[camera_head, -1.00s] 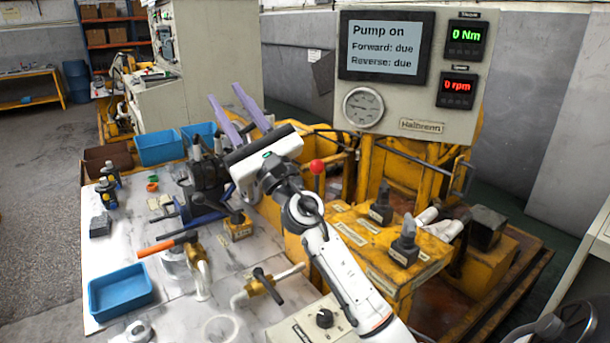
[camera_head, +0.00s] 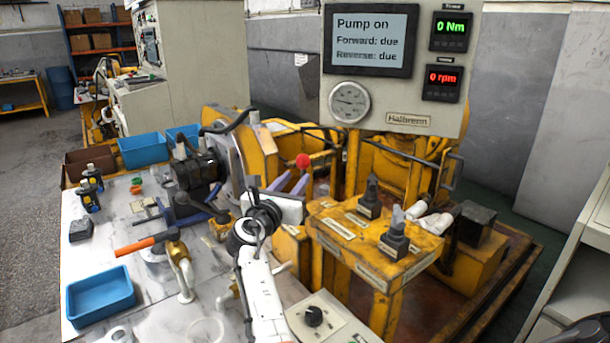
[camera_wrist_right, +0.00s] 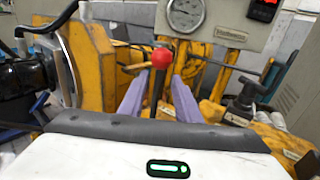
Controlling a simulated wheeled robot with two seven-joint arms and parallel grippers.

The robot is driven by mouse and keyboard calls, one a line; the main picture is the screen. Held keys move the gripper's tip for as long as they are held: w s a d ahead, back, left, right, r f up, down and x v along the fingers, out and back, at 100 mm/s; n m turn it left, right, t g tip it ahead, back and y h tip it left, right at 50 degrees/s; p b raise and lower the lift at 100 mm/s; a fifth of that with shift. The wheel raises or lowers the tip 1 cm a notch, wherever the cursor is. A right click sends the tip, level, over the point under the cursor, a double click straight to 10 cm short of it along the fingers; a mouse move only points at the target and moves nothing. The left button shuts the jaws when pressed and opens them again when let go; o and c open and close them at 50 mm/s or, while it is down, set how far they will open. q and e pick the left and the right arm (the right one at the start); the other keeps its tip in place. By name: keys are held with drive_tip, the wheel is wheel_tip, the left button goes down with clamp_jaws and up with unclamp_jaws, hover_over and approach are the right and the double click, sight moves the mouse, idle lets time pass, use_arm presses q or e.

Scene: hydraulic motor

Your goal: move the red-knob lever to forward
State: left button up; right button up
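The red-knob lever's red ball (camera_head: 303,160) stands above the yellow rig, just beyond my right gripper (camera_head: 291,183). In the right wrist view the red knob (camera_wrist_right: 163,58) sits on a dark shaft (camera_wrist_right: 157,88), centred between the two purple fingers of my right gripper (camera_wrist_right: 158,98). The fingers are spread, with a gap visible on each side of the shaft. The lever's base is hidden behind the gripper body. My left gripper is not in view. The display (camera_head: 372,42) reads "Pump on", "Forward: due", "Reverse: due".
The readouts show 0 Nm (camera_head: 452,32) and 0 rpm (camera_head: 443,83). Two black levers (camera_head: 370,198) stand on the yellow block (camera_head: 340,226) to the right. A black motor (camera_head: 200,172) and a blue tray (camera_head: 100,296) are on the left bench. A knob box (camera_head: 318,318) is in front.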

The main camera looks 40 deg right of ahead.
sight(302, 171)
drive_tip(key=b+x, duration=0.3)
drive_tip(key=x, duration=0.3)
drive_tip(key=shift+f, duration=0.2)
drive_tip(key=shift+w+d+r+b, duration=0.15)
drive_tip(key=shift+w+d+b, duration=0.15)
drive_tip(key=shift+d, duration=0.15)
